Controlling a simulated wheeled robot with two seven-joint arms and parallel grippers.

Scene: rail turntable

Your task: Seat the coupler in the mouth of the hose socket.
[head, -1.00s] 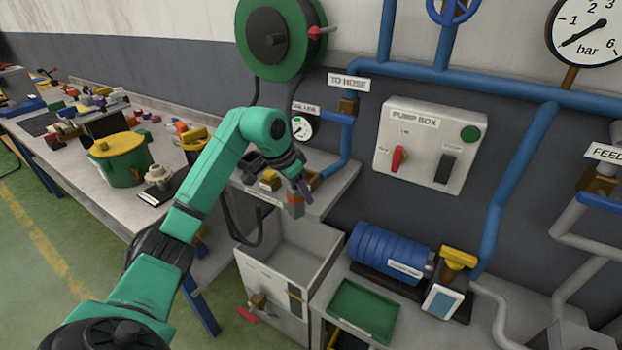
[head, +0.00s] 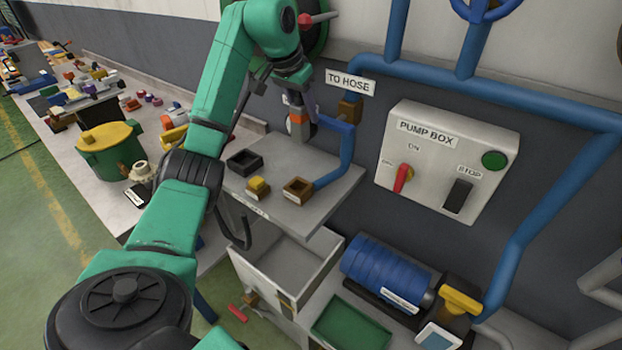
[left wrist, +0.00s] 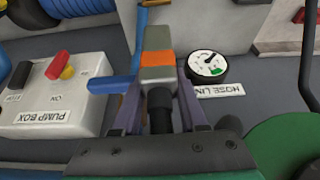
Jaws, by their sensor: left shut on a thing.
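My left gripper (head: 299,98) is shut on the coupler (head: 298,119), a grey block with an orange band. In the left wrist view the coupler (left wrist: 158,59) sticks out beyond the fingers (left wrist: 157,92), with a dark cylinder between them. The coupler is held up in front of the wall, above the back of the grey shelf and apart from the socket. A brown, open-topped square block (head: 298,190) on the shelf, at the lower end of the blue pipe, looks like the hose socket. My right gripper is not in view.
A black open box (head: 244,163) and a yellow block (head: 257,187) stand on the shelf (head: 325,169). The blue pipe (head: 345,155) rises just right of the coupler. A gauge (left wrist: 207,66) is on the wall close by. The pump box (head: 445,160) is further right.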

